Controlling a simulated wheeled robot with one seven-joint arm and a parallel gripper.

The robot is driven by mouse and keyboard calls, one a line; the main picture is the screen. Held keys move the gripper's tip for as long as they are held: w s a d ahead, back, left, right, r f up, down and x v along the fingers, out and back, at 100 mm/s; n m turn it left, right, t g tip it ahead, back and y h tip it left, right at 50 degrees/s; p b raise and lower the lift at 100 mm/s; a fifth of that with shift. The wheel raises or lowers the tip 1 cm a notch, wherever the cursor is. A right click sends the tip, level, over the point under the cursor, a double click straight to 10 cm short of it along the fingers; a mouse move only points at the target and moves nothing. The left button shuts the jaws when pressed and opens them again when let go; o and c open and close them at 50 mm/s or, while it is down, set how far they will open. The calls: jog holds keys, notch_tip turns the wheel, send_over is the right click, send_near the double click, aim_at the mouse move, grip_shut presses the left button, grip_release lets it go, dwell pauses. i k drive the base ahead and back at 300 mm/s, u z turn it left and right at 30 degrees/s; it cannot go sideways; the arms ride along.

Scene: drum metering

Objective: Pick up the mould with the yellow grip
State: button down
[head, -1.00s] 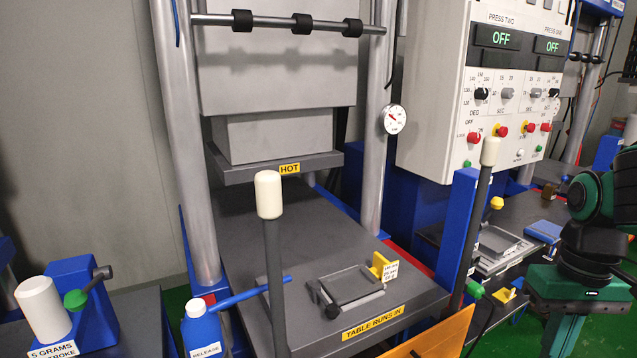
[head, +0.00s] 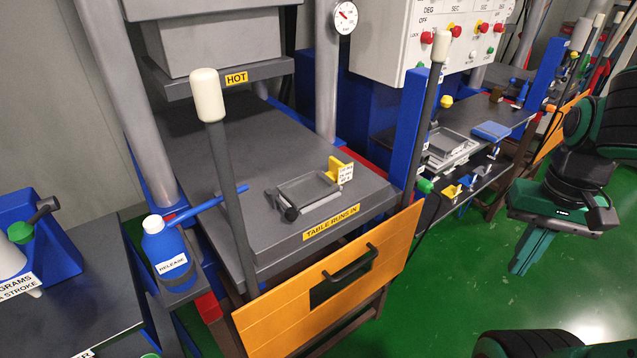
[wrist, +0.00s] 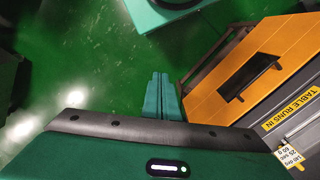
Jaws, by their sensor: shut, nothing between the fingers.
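A flat grey mould (head: 305,190) with a shallow tray-like cavity lies on the near press table, with a dark round knob at its front left corner. A yellow upright piece (head: 340,168) with a printed white label stands at its back right corner; whether it is the mould's grip I cannot tell. A second grey mould (head: 448,146) lies on the bench to the right, with a yellow knob (head: 446,101) behind it. My gripper (head: 521,266) is shut and empty, pointing down over the green floor, right of both. In the wrist view its fingers (wrist: 158,97) are together.
An orange guard (head: 300,310) with a black handle fronts the press table. A white-topped lever (head: 208,100) rises at its left, near the blue RELEASE bottle (head: 165,250). A blue post (head: 412,125) stands between the moulds. Green floor (head: 440,290) is open in front.

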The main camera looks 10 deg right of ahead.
aim_at(304, 192)
jog(key=z, duration=1.15)
jog(key=k, duration=0.7)
jog(key=u, duration=1.35)
jog(key=i, duration=1)
jog(key=z, duration=0.05)
